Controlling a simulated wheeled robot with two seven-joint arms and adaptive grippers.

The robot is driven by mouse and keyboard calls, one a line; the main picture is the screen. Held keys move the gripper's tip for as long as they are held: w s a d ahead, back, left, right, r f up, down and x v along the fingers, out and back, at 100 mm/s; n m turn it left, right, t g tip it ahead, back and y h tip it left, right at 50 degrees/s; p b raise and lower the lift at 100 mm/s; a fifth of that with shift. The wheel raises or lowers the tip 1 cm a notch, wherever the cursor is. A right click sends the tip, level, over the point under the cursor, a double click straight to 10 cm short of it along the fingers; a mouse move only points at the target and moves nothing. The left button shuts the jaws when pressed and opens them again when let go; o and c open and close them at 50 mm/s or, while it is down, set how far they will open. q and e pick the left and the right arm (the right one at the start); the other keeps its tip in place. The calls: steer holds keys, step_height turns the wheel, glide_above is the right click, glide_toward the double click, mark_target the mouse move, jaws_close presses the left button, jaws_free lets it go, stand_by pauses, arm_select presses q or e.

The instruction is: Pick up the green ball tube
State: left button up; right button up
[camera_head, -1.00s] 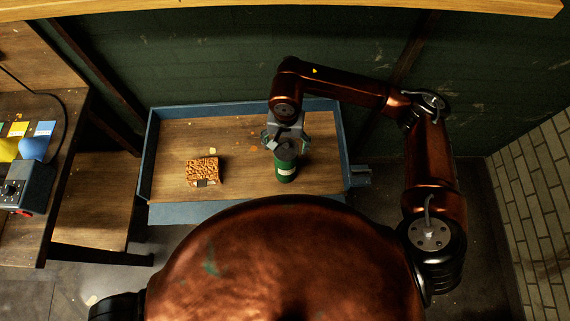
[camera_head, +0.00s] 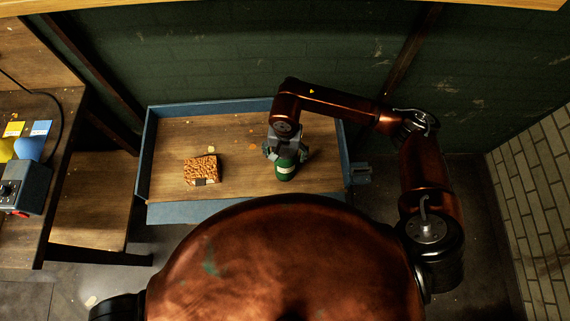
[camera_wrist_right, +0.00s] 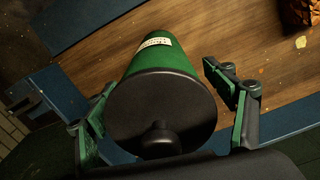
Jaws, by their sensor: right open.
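The green ball tube (camera_head: 286,170) stands upright on the wooden bed of a blue-edged tray table, right of its middle. In the right wrist view the tube (camera_wrist_right: 160,105) shows its dark lid with a knob toward the camera and a pale label on its green side. My right gripper (camera_head: 284,154) is over the top of the tube from above. In the right wrist view its open fingers (camera_wrist_right: 165,100) stand on either side of the tube, with a visible gap at the right finger. Contact at the left finger cannot be told. My left gripper is not in view.
A brown patterned block (camera_head: 202,170) lies left of the tube on the blue-edged tray table (camera_head: 245,190). A wooden bench (camera_head: 40,235) with a dark box (camera_head: 27,187) stands at far left. A green wall is behind; the bed between block and tube is clear.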

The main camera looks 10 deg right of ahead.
steer(key=shift+c, duration=0.5)
jaws_close()
stand_by(0.3)
